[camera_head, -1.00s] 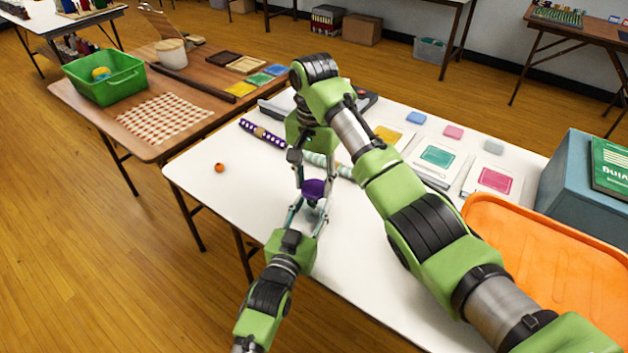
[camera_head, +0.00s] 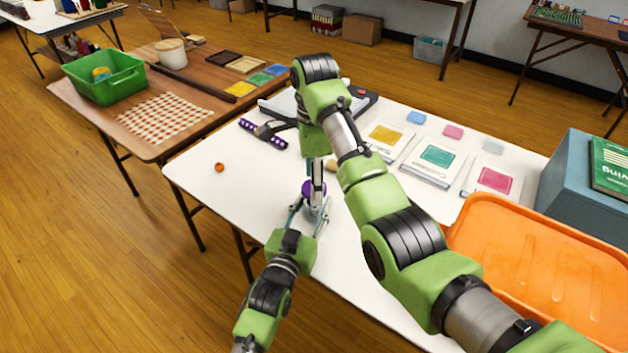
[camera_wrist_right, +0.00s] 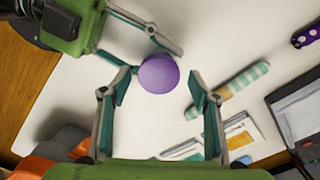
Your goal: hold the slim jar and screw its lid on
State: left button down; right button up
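The purple lid (camera_head: 307,187) sits at the top of the slim jar (camera_head: 313,214), whose clear body shows only in part. In the right wrist view the round lid (camera_wrist_right: 158,74) hides the jar below it. My left gripper (camera_head: 311,207) has its fingers on both sides of the jar, low near the tabletop. My right gripper (camera_head: 317,186) points down over the lid, its fingers nearly edge-on in the head view. In the right wrist view my right gripper (camera_wrist_right: 161,76) is open, with a gap on each side of the lid. How tightly the lid sits is hidden.
The white table (camera_head: 220,200) carries an orange bead (camera_head: 219,167), a purple dotted rod (camera_head: 263,134), a teal striped rod (camera_wrist_right: 246,78) and several flat packs at the back. An orange tray (camera_head: 540,260) and a blue-grey box (camera_head: 560,180) stand at the right.

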jog(key=shift+c, duration=0.5)
